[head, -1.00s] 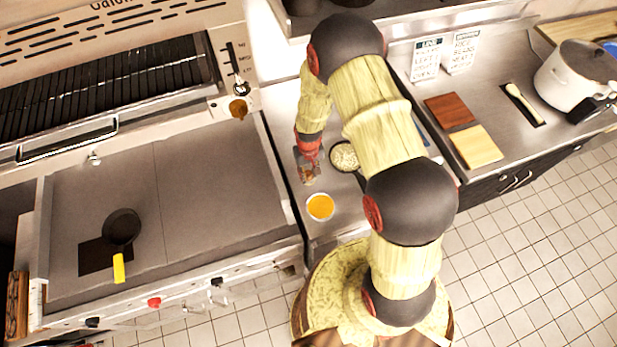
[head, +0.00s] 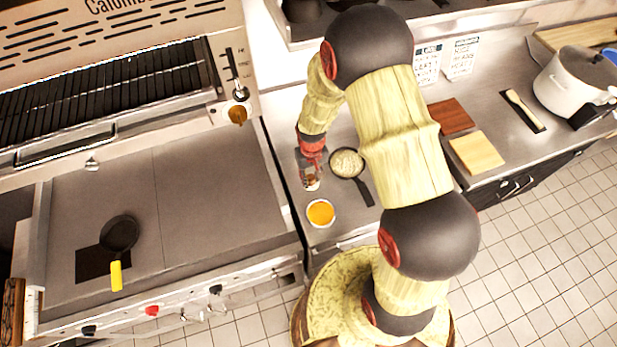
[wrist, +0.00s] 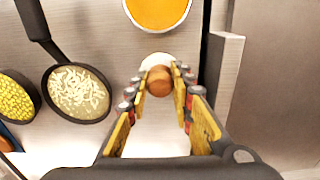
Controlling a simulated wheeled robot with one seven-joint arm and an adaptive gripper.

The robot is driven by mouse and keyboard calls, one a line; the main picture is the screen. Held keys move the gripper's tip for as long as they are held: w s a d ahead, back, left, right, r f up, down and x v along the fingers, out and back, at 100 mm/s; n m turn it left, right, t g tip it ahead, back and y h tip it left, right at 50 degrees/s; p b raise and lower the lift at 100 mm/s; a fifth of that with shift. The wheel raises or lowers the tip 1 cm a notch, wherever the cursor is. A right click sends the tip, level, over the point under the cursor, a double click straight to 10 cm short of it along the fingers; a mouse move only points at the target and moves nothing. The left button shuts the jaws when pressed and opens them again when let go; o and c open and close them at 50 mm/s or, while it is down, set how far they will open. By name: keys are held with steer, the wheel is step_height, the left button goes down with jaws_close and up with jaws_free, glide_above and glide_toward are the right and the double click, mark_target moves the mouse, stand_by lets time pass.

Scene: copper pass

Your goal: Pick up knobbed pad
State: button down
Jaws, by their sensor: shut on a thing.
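The knobbed pad has a brown knob (wrist: 160,82) and a pale round part (wrist: 157,60) behind it in the wrist view. My gripper (wrist: 157,88) is shut on the knob, with one finger on each side. In the head view my gripper (head: 311,180) is over the narrow counter, between the griddle and the arm. The pad is small and largely hidden by the fingers there. I cannot tell whether it touches the counter.
A bowl of orange liquid (head: 320,213) stands just in front of my gripper. A dark pan of pale grains (head: 346,163) is close on its right. The griddle (head: 200,200) lies left, with a yellow-handled pan (head: 119,234) on it. Two boards (head: 476,153) lie farther right.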

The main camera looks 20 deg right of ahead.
steer(key=s+r+b, duration=0.1)
steer(key=s+r, duration=0.6)
steer(key=s, duration=0.4)
steer(key=shift+s, duration=0.3)
steer(key=shift+s, duration=0.1)
